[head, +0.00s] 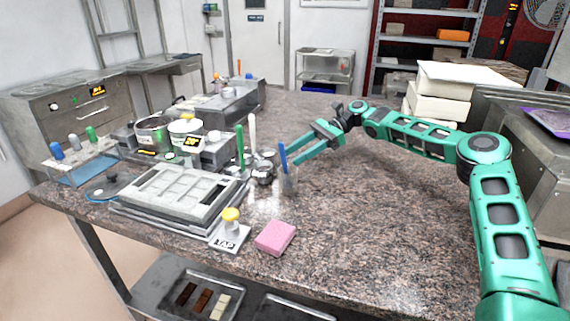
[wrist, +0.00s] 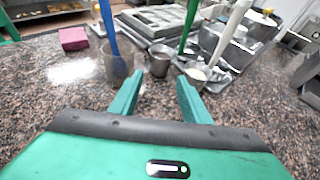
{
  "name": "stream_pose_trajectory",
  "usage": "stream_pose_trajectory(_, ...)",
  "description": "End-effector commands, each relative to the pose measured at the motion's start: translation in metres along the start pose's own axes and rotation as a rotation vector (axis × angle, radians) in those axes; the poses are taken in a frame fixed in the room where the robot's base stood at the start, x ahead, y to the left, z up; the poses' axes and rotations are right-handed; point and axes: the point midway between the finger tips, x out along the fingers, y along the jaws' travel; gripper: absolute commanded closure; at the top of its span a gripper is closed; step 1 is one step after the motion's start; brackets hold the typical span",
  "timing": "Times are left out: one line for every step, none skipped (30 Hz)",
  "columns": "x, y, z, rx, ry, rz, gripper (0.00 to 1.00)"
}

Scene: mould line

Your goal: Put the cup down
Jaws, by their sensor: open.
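A small metal cup (wrist: 160,57) stands upright on the granite worktop (head: 370,200), just beyond my gripper (wrist: 158,80) in the wrist view. My gripper's two green fingers are apart, with nothing between them. In the head view my gripper (head: 296,156) reaches in from the right, low over the worktop. A clear cup (wrist: 116,68) holding a blue-handled tool (wrist: 108,28) stands left of the fingers, and it also shows in the head view (head: 288,183). I cannot tell which of these cups the task means.
Green-handled (wrist: 188,28) and white-handled (wrist: 228,35) tools stand close behind the fingers. A grey mould tray (head: 180,195), a TAP block with a yellow knob (head: 230,232) and a pink block (head: 276,238) lie left and in front.

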Motion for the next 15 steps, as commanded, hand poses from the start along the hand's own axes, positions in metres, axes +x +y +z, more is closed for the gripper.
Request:
stream_pose_trajectory(-0.006, 0.000, 0.000, 0.000, 0.000, 0.000, 0.57)
stream_pose_trajectory(-0.010, -0.001, 0.000, 0.000, 0.000, -0.001, 0.57)
stream_pose_trajectory(-0.014, -0.001, 0.000, -0.001, 0.000, -0.001, 0.57)
stream_pose_trajectory(-0.016, 0.000, 0.000, -0.001, 0.000, 0.000, 0.57)
stream_pose_trajectory(-0.018, 0.000, 0.000, -0.001, 0.000, 0.001, 0.57)
stream_pose_trajectory(-0.020, 0.000, 0.000, -0.001, 0.000, 0.001, 0.57)
stream_pose_trajectory(-0.021, 0.000, 0.000, -0.001, 0.000, 0.001, 0.57)
stream_pose_trajectory(-0.022, 0.000, 0.000, 0.000, 0.000, 0.001, 0.57)
stream_pose_trajectory(-0.022, 0.000, 0.000, 0.000, 0.000, 0.001, 0.57)
stream_pose_trajectory(-0.023, 0.000, 0.000, 0.000, 0.000, 0.001, 0.57)
stream_pose_trajectory(-0.023, 0.000, 0.000, 0.000, 0.000, 0.001, 0.57)
stream_pose_trajectory(-0.023, 0.000, 0.000, 0.000, 0.000, 0.001, 0.57)
stream_pose_trajectory(-0.023, 0.000, 0.000, 0.000, 0.000, 0.001, 0.57)
stream_pose_trajectory(-0.023, 0.000, 0.000, 0.000, 0.000, 0.001, 0.57)
stream_pose_trajectory(-0.023, 0.000, 0.000, 0.000, 0.000, 0.001, 0.57)
